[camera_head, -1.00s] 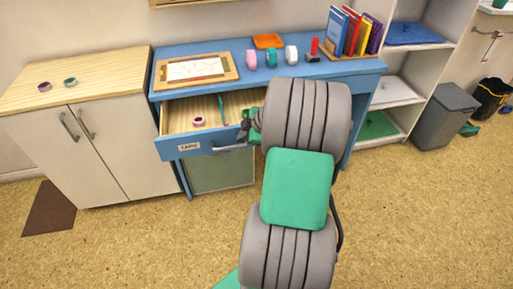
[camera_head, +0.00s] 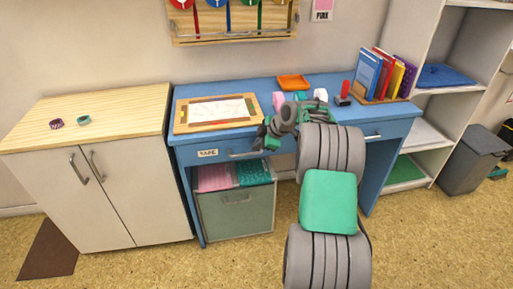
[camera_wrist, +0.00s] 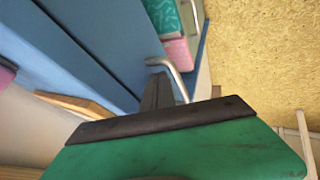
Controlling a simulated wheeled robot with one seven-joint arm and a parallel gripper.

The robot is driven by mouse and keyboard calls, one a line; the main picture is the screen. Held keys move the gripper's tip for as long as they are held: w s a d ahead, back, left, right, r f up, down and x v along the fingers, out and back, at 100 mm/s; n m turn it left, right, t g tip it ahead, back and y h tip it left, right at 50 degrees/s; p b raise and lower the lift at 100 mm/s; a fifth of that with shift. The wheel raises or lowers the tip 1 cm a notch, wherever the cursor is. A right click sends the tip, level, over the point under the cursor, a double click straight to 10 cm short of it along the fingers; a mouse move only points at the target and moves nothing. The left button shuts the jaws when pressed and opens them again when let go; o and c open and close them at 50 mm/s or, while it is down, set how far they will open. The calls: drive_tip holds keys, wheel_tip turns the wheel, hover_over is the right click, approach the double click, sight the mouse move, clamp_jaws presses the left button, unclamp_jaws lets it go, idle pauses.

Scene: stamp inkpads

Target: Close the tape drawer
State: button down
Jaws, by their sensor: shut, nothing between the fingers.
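The tape drawer (camera_head: 185,157), blue with a white "TAPE" label, is in the left part of the blue desk (camera_head: 258,90). Its front looks flush with the desk, and its inside no longer shows. Its metal handle (camera_head: 241,155) also shows in the wrist view (camera_wrist: 177,78). My gripper (camera_head: 266,138) is shut and empty, close to the drawer front, just above and right of the handle. In the wrist view my fingers (camera_wrist: 159,90) are beside the handle; I cannot tell whether they touch it or the front.
A drawing board (camera_head: 250,107), an orange tray (camera_head: 293,82), tape rolls, a red stamp (camera_head: 344,93) and books stand on the desk. Below is a grey-green bin (camera_head: 237,212) with pink and teal items. A white cabinet (camera_head: 125,205) stands left, a shelf right.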

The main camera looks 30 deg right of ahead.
drive_tip(key=shift+w+d+r, duration=0.15)
drive_tip(key=shift+w, duration=0.05)
drive_tip(key=shift+r, duration=0.1)
drive_tip(key=shift+r, duration=0.1)
drive_tip(key=p+v, duration=0.4)
drive_tip(key=v, duration=0.6)
drive_tip(key=s+a+r+m+g+h+p, duration=0.1)
drive_tip(key=s+a+r+m+p, duration=0.25)
drive_tip(key=a+r, duration=0.35)
drive_tip(key=s+a+r+m+g+p, duration=0.1)
drive_tip(key=s+a+r+m+p, duration=0.1)
drive_tip(key=s+a+r+p, duration=0.5)
drive_tip(key=s+a+m+h+p, duration=0.1)
drive_tip(key=s+a+m, duration=0.3)
drive_tip(key=s, duration=0.4)
drive_tip(key=s+a+r+m+g+p, duration=0.1)
drive_tip(key=s+a+m+p, duration=0.2)
drive_tip(key=s+a, duration=0.3)
drive_tip(key=s+m, duration=0.1)
drive_tip(key=s, duration=0.2)
drive_tip(key=shift+a+g+h, duration=0.2)
drive_tip(key=shift+g+h, duration=0.1)
drive_tip(key=shift+h, duration=0.1)
